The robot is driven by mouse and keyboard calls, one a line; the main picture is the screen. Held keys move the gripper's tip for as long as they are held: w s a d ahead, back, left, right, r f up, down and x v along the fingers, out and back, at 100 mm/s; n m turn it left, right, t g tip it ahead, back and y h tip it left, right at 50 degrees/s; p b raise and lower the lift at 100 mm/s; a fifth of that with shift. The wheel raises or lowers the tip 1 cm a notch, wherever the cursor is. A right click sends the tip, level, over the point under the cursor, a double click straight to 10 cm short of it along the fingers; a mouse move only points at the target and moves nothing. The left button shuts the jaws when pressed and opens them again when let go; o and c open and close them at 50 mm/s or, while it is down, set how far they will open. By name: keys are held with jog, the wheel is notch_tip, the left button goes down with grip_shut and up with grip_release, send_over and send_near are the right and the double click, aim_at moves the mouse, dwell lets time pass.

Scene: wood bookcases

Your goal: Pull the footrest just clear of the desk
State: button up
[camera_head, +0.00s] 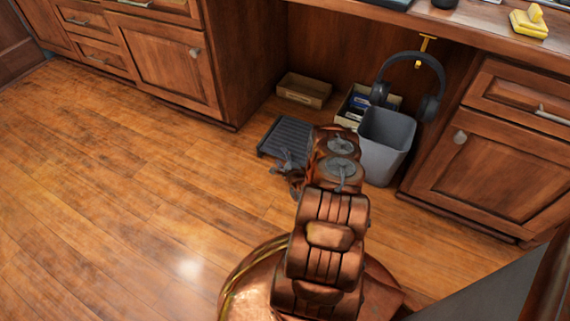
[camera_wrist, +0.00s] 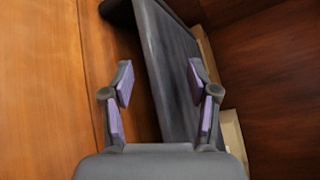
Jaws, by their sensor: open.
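The footrest (camera_head: 284,138) is a dark grey ribbed slab, slightly tilted, on the wood floor at the opening under the desk (camera_head: 455,27). My gripper (camera_head: 287,165) is at its front edge in the head view, and my arm hides its right end. In the wrist view the footrest (camera_wrist: 165,60) runs up and down the picture, with its near edge between my fingers. My gripper (camera_wrist: 160,85) is open there, with purple pads on both fingers. I cannot tell whether either finger touches the footrest.
A grey bin (camera_head: 385,145) stands right of my arm, with a box of items (camera_head: 355,103) behind it. A wooden tray (camera_head: 304,91) lies farther back. Headphones (camera_head: 410,80) hang from a yellow hook. Cabinets flank the opening. The floor (camera_head: 130,190) at left is clear.

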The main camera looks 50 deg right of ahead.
jog(key=shift+w+d+f, duration=0.1)
jog(key=shift+w, duration=0.15)
jog(key=shift+c, duration=0.2)
grip_shut()
dwell(0.3)
